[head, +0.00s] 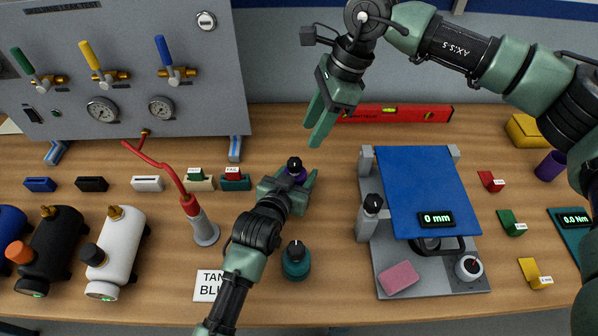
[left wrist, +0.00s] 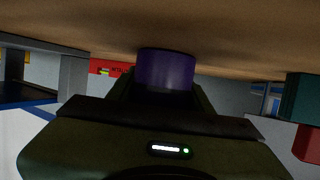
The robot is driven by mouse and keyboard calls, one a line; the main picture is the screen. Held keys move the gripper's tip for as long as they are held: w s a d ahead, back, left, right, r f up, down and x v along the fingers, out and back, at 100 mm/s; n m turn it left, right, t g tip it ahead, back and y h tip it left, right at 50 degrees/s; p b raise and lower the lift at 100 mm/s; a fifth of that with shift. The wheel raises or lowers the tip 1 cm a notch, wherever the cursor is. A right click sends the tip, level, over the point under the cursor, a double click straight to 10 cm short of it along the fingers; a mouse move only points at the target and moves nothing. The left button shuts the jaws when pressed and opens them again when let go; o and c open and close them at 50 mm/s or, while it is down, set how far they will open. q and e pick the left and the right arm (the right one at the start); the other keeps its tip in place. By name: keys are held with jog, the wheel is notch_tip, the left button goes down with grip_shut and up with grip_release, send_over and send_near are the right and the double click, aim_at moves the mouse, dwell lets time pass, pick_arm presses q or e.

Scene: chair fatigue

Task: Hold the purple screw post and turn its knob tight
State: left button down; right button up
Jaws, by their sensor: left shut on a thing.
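The purple screw post (head: 299,176) with its black knob (head: 294,163) stands on the table near the middle. My left gripper (head: 294,182) is shut on the post, low near the table top. In the left wrist view the purple post (left wrist: 166,70) sits between the fingers, and its knob is not clearly visible. My right gripper (head: 314,130) hangs above and behind the post, apart from it, with its two fingers parted and nothing between them.
A teal screw post (head: 296,262) stands in front of the purple one. A red probe on a grey stand (head: 204,228) is to the left. The blue-topped test rig (head: 425,190) is to the right, with a red level (head: 395,113) behind it.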

aim_at(295, 162)
jog(key=shift+o, duration=0.5)
jog(key=a+r+n+h, duration=0.3)
jog(key=a+n+h, duration=0.1)
jog(key=n, duration=1)
jog(key=shift+t, duration=0.3)
jog(key=f, duration=1.2)
jog(key=shift+s, duration=0.35)
jog(key=shift+c, duration=0.3)
grip_shut()
